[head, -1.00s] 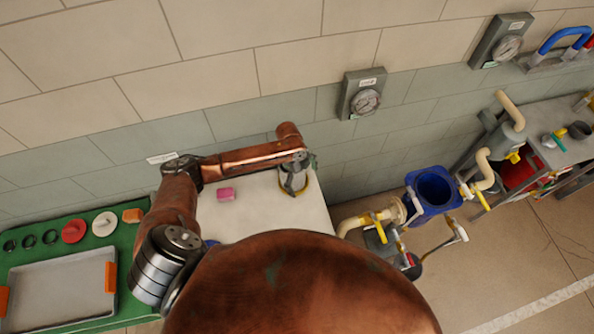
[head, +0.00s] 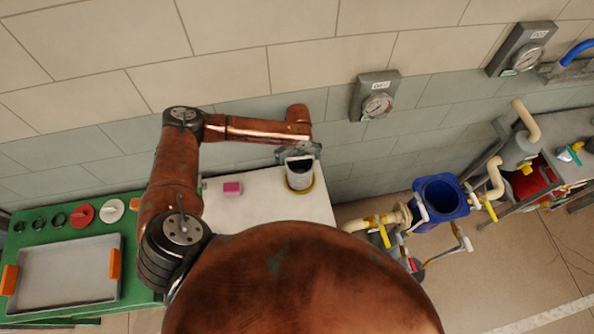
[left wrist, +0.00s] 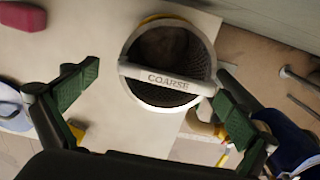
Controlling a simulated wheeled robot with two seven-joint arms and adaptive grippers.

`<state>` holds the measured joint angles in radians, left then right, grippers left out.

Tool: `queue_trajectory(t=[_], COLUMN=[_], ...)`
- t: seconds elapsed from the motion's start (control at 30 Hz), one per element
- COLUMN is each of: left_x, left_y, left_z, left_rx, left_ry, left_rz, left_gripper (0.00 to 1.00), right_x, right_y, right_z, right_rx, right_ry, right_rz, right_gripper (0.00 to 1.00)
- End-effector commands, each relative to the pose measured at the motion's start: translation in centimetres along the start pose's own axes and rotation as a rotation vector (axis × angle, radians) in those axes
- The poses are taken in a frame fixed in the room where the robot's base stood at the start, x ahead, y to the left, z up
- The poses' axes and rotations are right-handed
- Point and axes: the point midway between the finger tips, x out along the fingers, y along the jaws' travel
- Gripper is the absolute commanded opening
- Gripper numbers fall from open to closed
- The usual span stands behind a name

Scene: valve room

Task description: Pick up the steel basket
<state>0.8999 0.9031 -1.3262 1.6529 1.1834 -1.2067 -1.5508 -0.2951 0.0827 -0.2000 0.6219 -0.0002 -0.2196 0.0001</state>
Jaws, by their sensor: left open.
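The steel basket (head: 299,177) stands upright on the white table top, with a yellow ring around its foot. In the left wrist view I look down into its round mesh cup (left wrist: 170,50), and a flat bar handle (left wrist: 167,78) marked "COARSE" crosses the rim. My left gripper (head: 297,151) is just above and behind the basket in the head view. In the left wrist view its green-padded fingers (left wrist: 155,103) are spread wide on either side of the basket, with nothing held. My right gripper is not in view.
A pink block (head: 232,188) lies left of the basket on the table (head: 255,208). A green bench with a grey tray (head: 66,275) is at left. A blue container (head: 441,194) and cream pipes (head: 495,180) stand at right. The tiled wall with gauges (head: 377,105) is close behind.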

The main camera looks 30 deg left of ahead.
Motion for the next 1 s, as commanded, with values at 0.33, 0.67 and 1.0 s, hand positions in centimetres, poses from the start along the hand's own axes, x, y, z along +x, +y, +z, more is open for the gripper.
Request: queue_trajectory(t=[0.33, 0.67, 1.0], left_x=[3.5, 7.4, 7.5], left_y=[-0.7, -0.8, -0.7], left_z=[0.0, 0.3, 0.3], left_rx=[0.008, 0.004, 0.003], left_ry=[0.000, 0.000, 0.000], left_rz=[0.002, 0.001, 0.001], left_gripper=[1.00, 1.00, 0.93], right_x=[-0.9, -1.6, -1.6], right_y=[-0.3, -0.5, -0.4], right_z=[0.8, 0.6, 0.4], right_rx=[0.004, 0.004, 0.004], right_ry=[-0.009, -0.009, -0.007], right_rz=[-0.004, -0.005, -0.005], right_gripper=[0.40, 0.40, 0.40])
